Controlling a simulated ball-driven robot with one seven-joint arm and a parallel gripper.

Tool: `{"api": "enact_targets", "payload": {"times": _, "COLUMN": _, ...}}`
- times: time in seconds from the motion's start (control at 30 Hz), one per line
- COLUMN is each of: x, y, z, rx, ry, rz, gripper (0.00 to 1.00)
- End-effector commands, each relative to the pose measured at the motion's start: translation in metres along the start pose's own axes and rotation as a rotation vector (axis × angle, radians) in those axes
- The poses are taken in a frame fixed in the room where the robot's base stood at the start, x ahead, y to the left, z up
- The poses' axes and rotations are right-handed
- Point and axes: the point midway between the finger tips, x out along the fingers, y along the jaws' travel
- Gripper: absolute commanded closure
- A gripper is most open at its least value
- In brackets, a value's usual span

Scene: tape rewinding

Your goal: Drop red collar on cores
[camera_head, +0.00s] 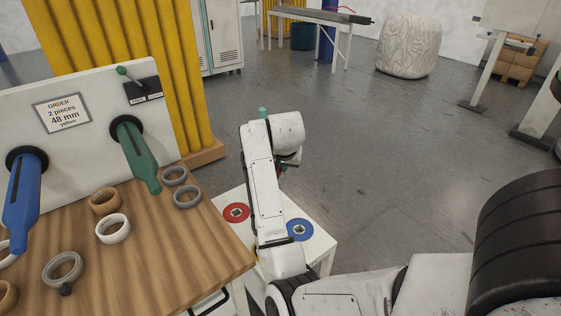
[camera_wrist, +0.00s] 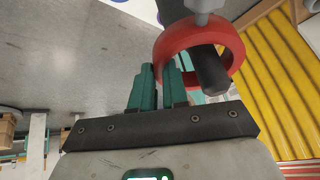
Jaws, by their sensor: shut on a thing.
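In the wrist view my gripper (camera_wrist: 160,86) has two teal fingers close together, shut on the rim of a red collar (camera_wrist: 232,48). The collar is a thick ring, tilted in view. A dark round bar (camera_wrist: 210,70) shows through its opening, with its blunt end past the ring. I cannot tell if collar and bar touch. In the head view my arm hides most of the gripper and the collar. I cannot make out any part there surely as a core.
A white stand (camera_head: 315,248) holds flat red (camera_head: 236,212) and blue (camera_head: 300,230) discs, partly behind my arm. A wooden bench (camera_head: 150,250) at left carries several loose rings. Blue (camera_head: 22,205) and green (camera_head: 137,157) tapered spindles stick out of its panel. Open floor lies right.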

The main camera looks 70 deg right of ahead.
Motion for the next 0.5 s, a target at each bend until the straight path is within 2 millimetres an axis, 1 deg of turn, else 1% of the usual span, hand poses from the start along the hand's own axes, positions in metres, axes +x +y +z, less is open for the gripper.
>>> {"api": "enact_targets", "payload": {"times": 0.1, "x": 0.004, "y": 0.0004, "z": 0.0022, "rx": 0.0, "ry": 0.001, "rz": -0.001, "gripper": 1.0}}
{"api": "enact_targets", "payload": {"times": 0.37, "x": 0.0042, "y": 0.0005, "z": 0.0023, "rx": 0.001, "ry": 0.001, "rz": -0.001, "gripper": 1.0}}
{"api": "enact_targets", "payload": {"times": 0.4, "x": 0.0042, "y": 0.0005, "z": 0.0023, "rx": 0.001, "ry": 0.001, "rz": -0.001, "gripper": 0.83}}
{"api": "enact_targets", "payload": {"times": 0.5, "x": 0.0042, "y": 0.0005, "z": 0.0023, "rx": 0.001, "ry": 0.001, "rz": 0.0, "gripper": 0.74}}
